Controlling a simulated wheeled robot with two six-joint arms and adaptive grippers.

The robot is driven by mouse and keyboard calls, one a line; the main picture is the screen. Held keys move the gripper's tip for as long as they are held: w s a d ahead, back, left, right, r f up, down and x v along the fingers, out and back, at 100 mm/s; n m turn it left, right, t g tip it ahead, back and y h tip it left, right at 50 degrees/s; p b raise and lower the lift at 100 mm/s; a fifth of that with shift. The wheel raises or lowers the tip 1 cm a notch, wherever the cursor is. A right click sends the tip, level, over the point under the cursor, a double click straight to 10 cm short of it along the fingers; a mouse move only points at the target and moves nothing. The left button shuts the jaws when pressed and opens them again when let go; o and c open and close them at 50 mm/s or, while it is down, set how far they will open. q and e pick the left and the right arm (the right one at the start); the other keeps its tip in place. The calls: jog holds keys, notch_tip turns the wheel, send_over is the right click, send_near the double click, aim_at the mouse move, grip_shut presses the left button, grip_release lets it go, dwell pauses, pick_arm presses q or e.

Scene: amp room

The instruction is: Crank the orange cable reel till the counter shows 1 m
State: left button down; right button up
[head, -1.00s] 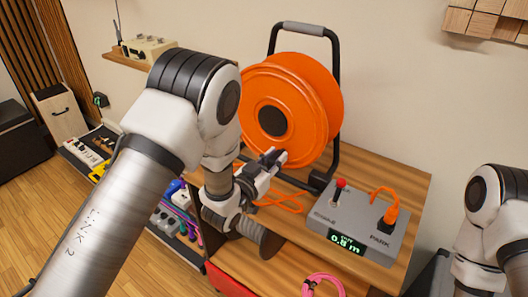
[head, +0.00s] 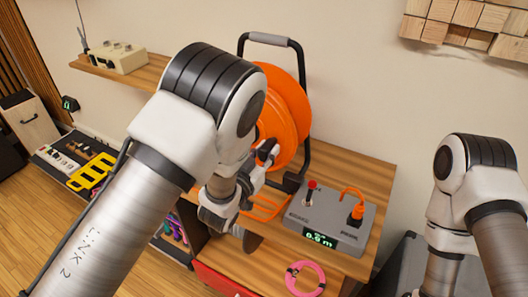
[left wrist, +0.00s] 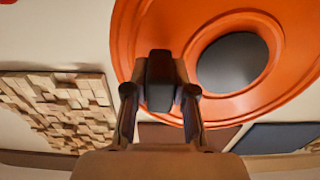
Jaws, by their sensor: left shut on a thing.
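The orange cable reel (head: 285,108) stands in a black frame with a grey top handle on the wooden table. My left arm hides its left part. My left gripper (head: 264,158) is at the reel's lower front, shut on the crank handle. In the left wrist view the dark crank handle (left wrist: 159,82) sits between the fingers, in front of the orange reel face (left wrist: 275,85) and its dark hub. The grey counter box (head: 330,218) stands right of the reel, and its green display (head: 319,239) reads 0.9 m. My right gripper is out of view.
The box carries a red-tipped lever (head: 310,192) and an orange plug (head: 357,211) with a looped cord.

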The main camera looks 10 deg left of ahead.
pick_arm(q)
notch_tip(320, 180, up, 4)
jog(key=shift+w+a+f+p, duration=0.15)
jog(key=shift+f+p, duration=0.05)
jog(key=shift+p, duration=0.8)
jog(key=shift+w+a+r, duration=0.1)
jog(key=shift+a+r, duration=0.15)
jog(key=shift+a, duration=0.05)
jog(key=r, duration=0.1)
jog(key=a+p, duration=0.1)
jog(key=r, duration=0.1)
jog(key=shift+w+a+r, duration=0.2)
jog(key=shift+w+r, duration=0.1)
jog(key=w+a+r, duration=0.2)
jog(key=a, duration=0.4)
jog(key=shift+w+a+r+p, duration=0.15)
jog(key=shift+a+r+p, duration=0.05)
jog(key=shift+r+p, duration=0.1)
jog(key=c, duration=1)
grip_release()
jog(key=shift+d, duration=0.1)
jog(key=shift+c, duration=0.2)
jog(key=shift+o, duration=1.2)
jog(key=shift+d+f, duration=0.1)
jog(key=shift+d, duration=0.1)
